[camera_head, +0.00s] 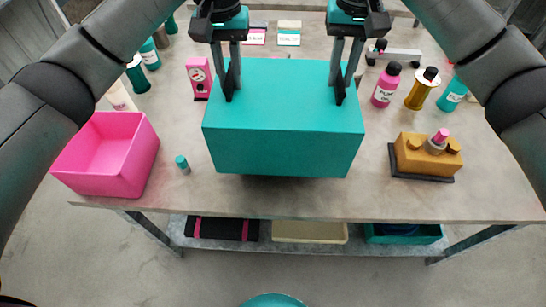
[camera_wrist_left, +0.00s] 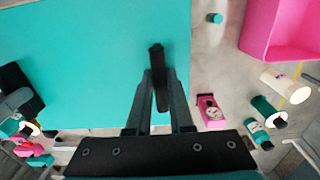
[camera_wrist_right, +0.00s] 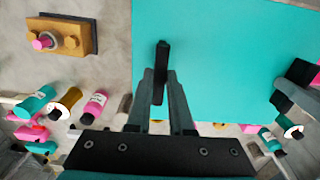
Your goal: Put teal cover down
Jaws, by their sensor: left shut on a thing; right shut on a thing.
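The teal cover (camera_head: 285,140) is a large box shape held level over the middle of the table, with a dark shadow below its front edge. My left gripper (camera_head: 231,85) is shut on the cover at the left of its top. My right gripper (camera_head: 339,85) is shut on it at the right of its top. In the left wrist view the cover (camera_wrist_left: 80,60) fills the left side, with the left gripper (camera_wrist_left: 158,75) at its surface. In the right wrist view the cover (camera_wrist_right: 225,60) fills the right side, with the right gripper (camera_wrist_right: 161,70) at its surface. What is beneath the cover is hidden.
A pink bin (camera_head: 107,158) and a small teal cylinder (camera_head: 182,164) are left of the cover. A yellow block on a dark base (camera_head: 427,156) is to the right. Bottles, including a pink one (camera_head: 386,85), and a pink device (camera_head: 199,77) stand nearby. The front table strip is clear.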

